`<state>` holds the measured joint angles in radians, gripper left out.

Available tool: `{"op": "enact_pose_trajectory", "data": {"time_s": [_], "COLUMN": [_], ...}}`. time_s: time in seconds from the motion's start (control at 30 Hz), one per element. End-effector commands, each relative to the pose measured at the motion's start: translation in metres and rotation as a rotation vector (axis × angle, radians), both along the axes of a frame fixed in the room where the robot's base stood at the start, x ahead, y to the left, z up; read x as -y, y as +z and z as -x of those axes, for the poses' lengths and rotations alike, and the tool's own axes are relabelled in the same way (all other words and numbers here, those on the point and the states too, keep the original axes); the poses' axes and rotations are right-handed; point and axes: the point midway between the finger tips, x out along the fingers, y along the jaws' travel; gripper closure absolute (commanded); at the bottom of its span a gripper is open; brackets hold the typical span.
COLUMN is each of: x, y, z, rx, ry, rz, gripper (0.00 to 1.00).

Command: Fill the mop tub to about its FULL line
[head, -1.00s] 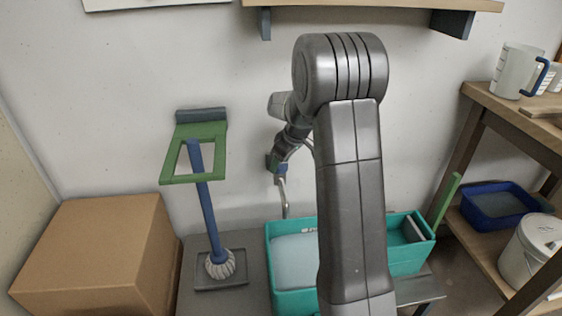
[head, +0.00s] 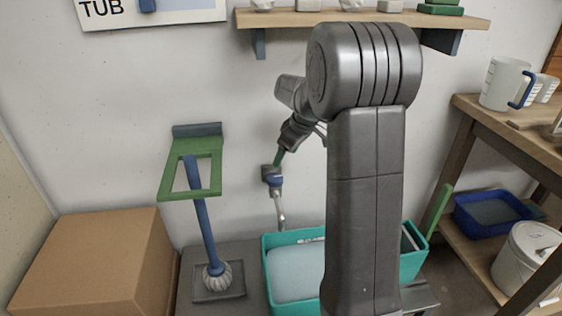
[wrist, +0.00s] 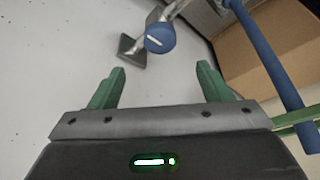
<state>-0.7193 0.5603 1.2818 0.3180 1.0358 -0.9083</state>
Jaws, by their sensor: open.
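The teal mop tub (head: 276,304) stands at the lower middle of the head view, with pale liquid (head: 296,272) in it; part of it is hidden behind my arm. A wall tap (head: 273,180) with a blue handle and a metal spout hangs above the tub. In the wrist view the tap's round blue knob (wrist: 160,38) lies ahead, beyond the fingertips. My gripper (wrist: 160,78) has green fingers, open and empty, and is apart from the knob. In the head view it is mostly hidden near the tap. I cannot tell whether water is running from the spout.
A blue-handled mop (head: 207,235) leans in a green wall holder (head: 172,190) left of the tub. A cardboard box (head: 90,262) is at the far left. A wooden shelf unit (head: 510,140) with a jug (head: 502,84) and blue basin (head: 492,212) stands right.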

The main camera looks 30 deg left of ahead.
Motion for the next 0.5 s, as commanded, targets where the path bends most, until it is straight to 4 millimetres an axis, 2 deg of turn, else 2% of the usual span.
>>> {"op": "enact_pose_trajectory", "data": {"time_s": [0.03, 0.2, 0.5], "x": [0.004, 0.010, 0.012], "y": [0.011, 0.026, 0.029], "z": [0.000, 0.001, 0.001], "rx": [0.001, 0.000, -0.001], "ry": [0.000, 0.000, 0.000], "rz": [-0.001, 0.000, 0.000], "gripper": [0.28, 0.28, 0.28]}}
